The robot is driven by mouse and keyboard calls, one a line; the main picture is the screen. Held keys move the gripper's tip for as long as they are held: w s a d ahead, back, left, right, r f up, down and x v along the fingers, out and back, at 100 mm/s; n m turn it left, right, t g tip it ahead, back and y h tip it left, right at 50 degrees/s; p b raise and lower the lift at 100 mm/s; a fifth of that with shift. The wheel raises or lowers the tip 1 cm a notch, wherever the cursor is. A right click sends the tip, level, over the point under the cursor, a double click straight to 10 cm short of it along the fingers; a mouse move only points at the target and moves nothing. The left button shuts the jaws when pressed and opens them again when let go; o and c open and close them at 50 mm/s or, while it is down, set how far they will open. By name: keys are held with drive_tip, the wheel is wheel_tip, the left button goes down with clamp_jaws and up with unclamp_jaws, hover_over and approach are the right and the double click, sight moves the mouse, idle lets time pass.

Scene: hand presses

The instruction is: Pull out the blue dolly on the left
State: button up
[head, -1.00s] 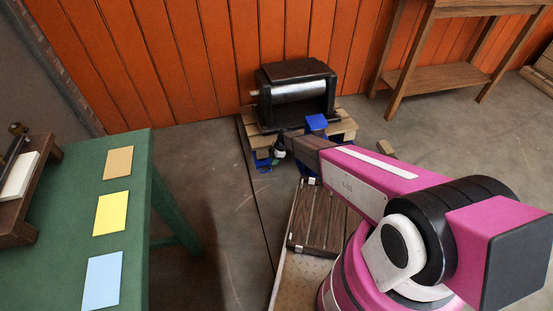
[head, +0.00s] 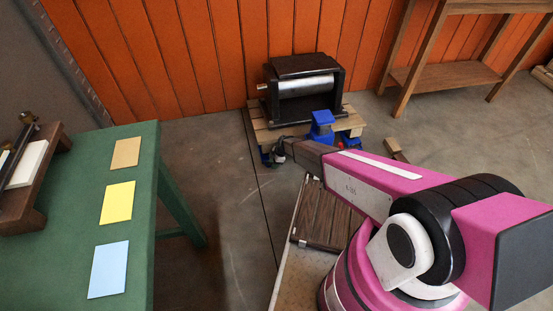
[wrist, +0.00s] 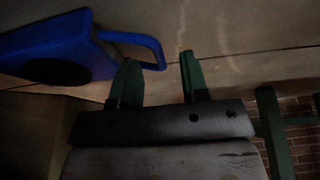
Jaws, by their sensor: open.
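A black press with a metal roller (head: 305,86) stands on the wooden pallet (head: 264,132) against the orange wall. Another blue part (head: 321,122) stands at the pallet's front. A dark slatted board (head: 325,217) lies nearer. A green table (head: 70,205) is left, with clear floor between.

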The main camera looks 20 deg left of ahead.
drive_tip(key=shift+x, duration=1.1)
drive_tip(key=shift+c, duration=0.3)
clamp_jaws()
idle(0.4)
